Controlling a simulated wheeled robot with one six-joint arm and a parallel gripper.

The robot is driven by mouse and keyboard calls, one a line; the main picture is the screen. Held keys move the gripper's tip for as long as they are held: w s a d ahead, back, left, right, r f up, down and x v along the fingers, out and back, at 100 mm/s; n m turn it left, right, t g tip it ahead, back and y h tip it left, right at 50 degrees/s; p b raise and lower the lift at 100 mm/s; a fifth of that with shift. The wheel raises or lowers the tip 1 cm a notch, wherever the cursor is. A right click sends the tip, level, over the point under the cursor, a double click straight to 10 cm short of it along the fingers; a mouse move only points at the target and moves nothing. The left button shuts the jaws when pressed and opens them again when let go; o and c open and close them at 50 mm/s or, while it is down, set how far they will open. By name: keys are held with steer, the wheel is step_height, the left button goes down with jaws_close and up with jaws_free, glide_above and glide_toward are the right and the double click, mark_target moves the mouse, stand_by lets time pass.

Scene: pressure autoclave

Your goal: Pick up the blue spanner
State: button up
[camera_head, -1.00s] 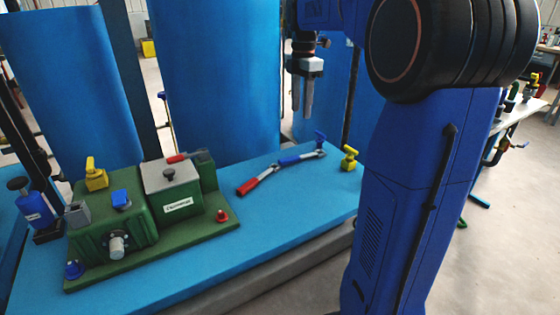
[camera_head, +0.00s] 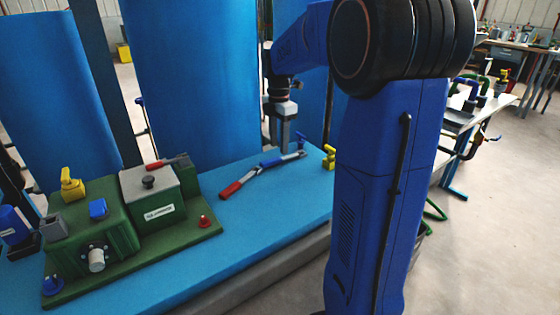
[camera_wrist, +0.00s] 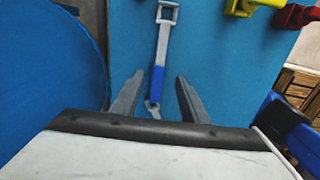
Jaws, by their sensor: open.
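The blue spanner (camera_head: 270,163) lies flat on the blue table, with a blue handle and grey metal ends. In the wrist view the spanner (camera_wrist: 157,82) runs up the picture, its handle lying between my two fingers as seen from above. My gripper (camera_head: 279,147) is open, pointing down over the spanner. In the wrist view its fingers (camera_wrist: 160,76) stand either side of the handle, with nothing held. I cannot tell how far the fingertips are above it. The spanner's near end is partly hidden behind the gripper body.
A red-handled tool (camera_head: 232,189) lies end to end with the spanner. The green autoclave unit (camera_head: 118,232) is at left. Large blue cylinders (camera_head: 190,80) rise behind the table.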

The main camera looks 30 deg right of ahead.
mark_target(284, 158)
steer(key=shift+w+d+f, duration=0.1)
steer(key=shift+d+f, duration=0.05)
steer(key=shift+f, duration=1.15)
steer(key=shift+d+f, duration=0.15)
steer(key=shift+f, duration=1.1)
jaws_close()
